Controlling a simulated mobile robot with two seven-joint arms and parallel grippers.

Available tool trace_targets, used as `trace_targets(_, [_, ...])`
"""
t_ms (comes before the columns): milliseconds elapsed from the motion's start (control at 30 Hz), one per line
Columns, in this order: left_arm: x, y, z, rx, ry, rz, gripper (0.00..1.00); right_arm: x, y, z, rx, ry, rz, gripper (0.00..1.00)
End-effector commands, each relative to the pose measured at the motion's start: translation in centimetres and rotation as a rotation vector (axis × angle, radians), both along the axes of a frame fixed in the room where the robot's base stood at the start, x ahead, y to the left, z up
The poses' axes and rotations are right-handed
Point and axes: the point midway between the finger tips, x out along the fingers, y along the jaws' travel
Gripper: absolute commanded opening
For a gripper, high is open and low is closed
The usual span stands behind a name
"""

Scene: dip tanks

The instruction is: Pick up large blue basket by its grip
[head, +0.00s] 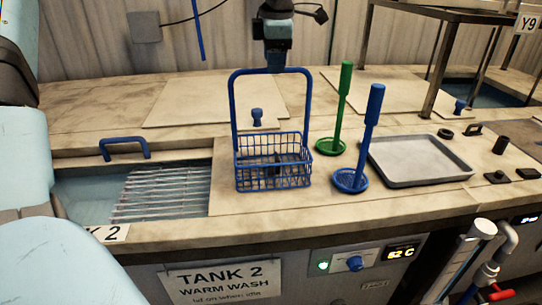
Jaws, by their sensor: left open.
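The large blue basket (273,181) stands upright on the counter, right of the open tank. It is a wire basket with a tall arched grip (233,100) whose top bar runs level. Something dark lies inside it, too obscured by the wire to name. My left gripper (278,64) points down from the top of the picture at the middle of the grip's top bar. Its jaws are open. I cannot tell whether the fingers straddle the bar or stay just above it. My right gripper is not in view.
A green long-handled strainer (341,105) and a blue one (370,130) stand close right of the basket. A grey tray (418,160) lies farther right. An open tank with a slatted rack (160,193) is at left. A metal stand (440,70) rises at back right.

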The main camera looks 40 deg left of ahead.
Motion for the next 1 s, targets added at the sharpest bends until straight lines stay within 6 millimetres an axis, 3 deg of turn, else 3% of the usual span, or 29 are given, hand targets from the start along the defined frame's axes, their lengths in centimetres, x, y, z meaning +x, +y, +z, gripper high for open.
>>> trace_targets(400, [0.4,1.3,-4.7,-0.002,0.000,0.000,0.44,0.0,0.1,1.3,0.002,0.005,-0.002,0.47])
trace_targets(600, [0.4,1.3,-4.9,-0.001,-0.001,0.000,0.44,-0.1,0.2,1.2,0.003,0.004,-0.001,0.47])
trace_targets(633, [0.4,1.3,-4.9,-0.001,-0.001,0.000,0.42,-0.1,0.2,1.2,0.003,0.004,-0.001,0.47])
trace_targets(800, [0.4,1.3,-4.9,-0.001,-0.001,0.000,0.03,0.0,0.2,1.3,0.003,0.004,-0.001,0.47])
trace_targets(1000, [0.4,1.3,-4.9,-0.001,0.000,0.000,0.00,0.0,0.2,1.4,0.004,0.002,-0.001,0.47])
